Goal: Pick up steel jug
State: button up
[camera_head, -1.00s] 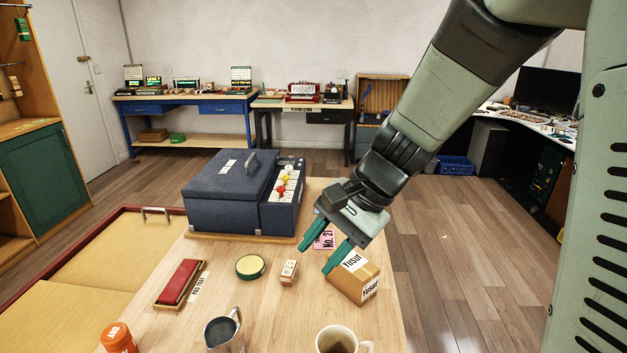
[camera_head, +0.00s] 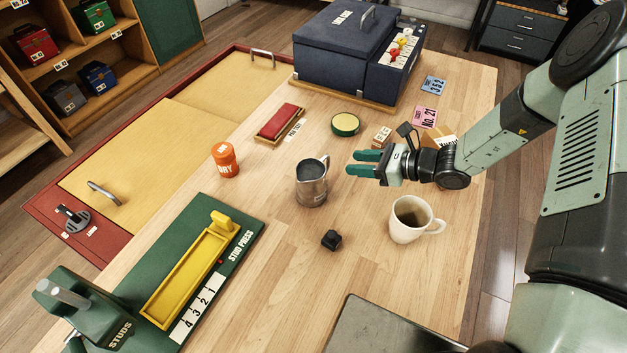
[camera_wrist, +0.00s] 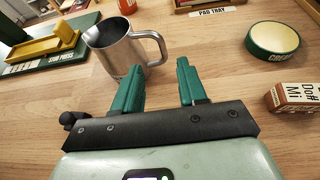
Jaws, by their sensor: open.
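The steel jug (camera_head: 311,184) stands upright on the wooden table in the head view, with its handle toward the back right. In the wrist view the jug (camera_wrist: 118,50) is ahead and left of centre, its handle pointing right toward the fingers. My gripper (camera_head: 358,163) is open and empty, just right of the jug, with its green fingers pointing left toward it. In the wrist view the gripper (camera_wrist: 158,82) shows its two fingers apart with bare table between them. The fingers look close to the handle, but I see no clear contact.
A white mug (camera_head: 408,222) of dark liquid stands right of the jug, and a small black object (camera_head: 331,240) lies in front. An orange container (camera_head: 225,160), a round green tin (camera_head: 345,124) and a small wooden block (camera_head: 382,136) stand nearby. The green stud press (camera_head: 190,275) is front left.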

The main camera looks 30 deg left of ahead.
aim_at(328, 159)
jog(key=x, duration=0.9)
jog(key=shift+w+a+f, duration=0.15)
jog(key=shift+f, duration=0.1)
grip_shut()
